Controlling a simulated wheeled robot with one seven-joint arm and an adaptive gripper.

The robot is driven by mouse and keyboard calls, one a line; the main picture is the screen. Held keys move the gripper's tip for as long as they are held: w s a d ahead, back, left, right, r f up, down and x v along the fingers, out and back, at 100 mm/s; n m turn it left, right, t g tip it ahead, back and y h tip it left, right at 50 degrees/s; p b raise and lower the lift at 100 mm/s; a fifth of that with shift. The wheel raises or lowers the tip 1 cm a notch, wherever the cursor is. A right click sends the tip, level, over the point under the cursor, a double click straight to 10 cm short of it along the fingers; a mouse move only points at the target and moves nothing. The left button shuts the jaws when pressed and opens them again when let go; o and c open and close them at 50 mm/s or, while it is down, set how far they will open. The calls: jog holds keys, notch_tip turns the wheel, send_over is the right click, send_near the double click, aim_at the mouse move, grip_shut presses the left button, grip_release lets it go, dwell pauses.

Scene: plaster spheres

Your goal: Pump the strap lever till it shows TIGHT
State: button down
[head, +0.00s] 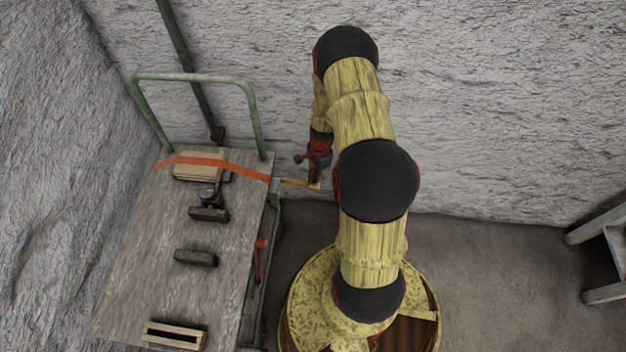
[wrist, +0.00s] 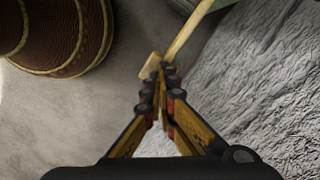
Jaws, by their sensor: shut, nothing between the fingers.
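An orange strap (head: 248,171) runs across the cart top over a wooden block (head: 197,172). A pale yellow lever (head: 294,182) sticks out to the right from the cart's side near the strap's right end. It also shows in the wrist view (wrist: 186,36), with a short crosspiece at its end. My gripper (head: 314,183) is shut and empty at the lever's outer end. In the wrist view its fingertips (wrist: 162,72) overlap that end; I cannot tell whether they touch it. No TIGHT marking is legible in either view.
The cart (head: 150,260) has a green handle (head: 190,77) at the back. Dark blocks (head: 196,258) and a slatted wooden piece (head: 172,336) lie on it. A red lever (head: 259,262) is on its right side. Rough walls stand close behind; floor (head: 500,270) is free at right.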

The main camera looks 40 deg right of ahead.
dwell(0.4)
jog(key=d, duration=0.2)
jog(key=d+r+p, duration=0.1)
jog(key=shift+s, duration=0.35)
notch_tip(320, 180, up, 12)
jog(key=d, duration=0.1)
dwell(0.4)
jog(key=shift+s+n, duration=0.15)
jog(key=shift+n, duration=0.15)
dwell(0.5)
